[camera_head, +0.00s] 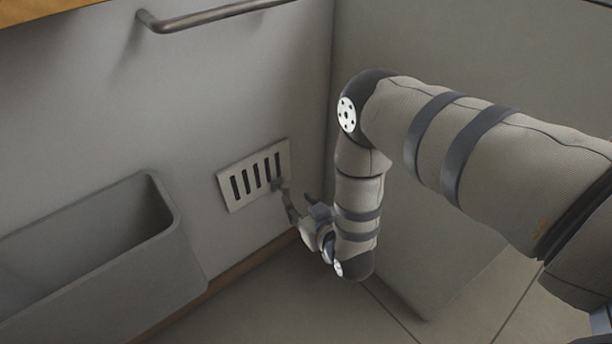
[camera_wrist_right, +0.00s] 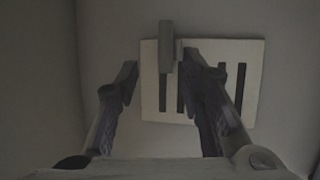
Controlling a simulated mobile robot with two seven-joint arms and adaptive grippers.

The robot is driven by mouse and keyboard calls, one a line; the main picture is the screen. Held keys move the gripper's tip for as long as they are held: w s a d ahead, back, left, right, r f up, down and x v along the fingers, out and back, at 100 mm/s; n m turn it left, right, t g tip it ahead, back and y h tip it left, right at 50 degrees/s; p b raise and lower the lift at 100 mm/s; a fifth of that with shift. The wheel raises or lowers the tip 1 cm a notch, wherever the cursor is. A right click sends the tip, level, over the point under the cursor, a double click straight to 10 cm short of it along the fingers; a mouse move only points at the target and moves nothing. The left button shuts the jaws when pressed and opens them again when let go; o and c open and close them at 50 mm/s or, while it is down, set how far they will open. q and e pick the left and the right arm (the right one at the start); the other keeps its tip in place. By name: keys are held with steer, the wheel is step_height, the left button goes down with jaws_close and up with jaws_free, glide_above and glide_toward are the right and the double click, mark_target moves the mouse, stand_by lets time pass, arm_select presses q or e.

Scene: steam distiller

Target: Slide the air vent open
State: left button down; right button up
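The air vent (camera_head: 252,176) is a pale slotted plate low on the grey wall, with dark upright slots showing. It also shows in the right wrist view (camera_wrist_right: 250,50). A small grey tab (camera_wrist_right: 166,45) stands out from the plate's upper left in that view. My right gripper (camera_head: 284,196) is at the vent's right side in the head view, partly hidden by its own arm. In the wrist view the right gripper (camera_wrist_right: 160,68) has its fingers spread, one on each side of the tab, with the right finger close to it. My left gripper is not in view.
A grey open-topped bin (camera_head: 120,270) stands against the wall left of the vent. A metal rail (camera_head: 210,16) runs along the wall above. A grey panel (camera_head: 440,60) closes the right side, near my arm. The tiled floor is clear.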

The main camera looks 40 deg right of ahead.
steer(key=v, duration=0.4)
steer(key=shift+s, duration=0.15)
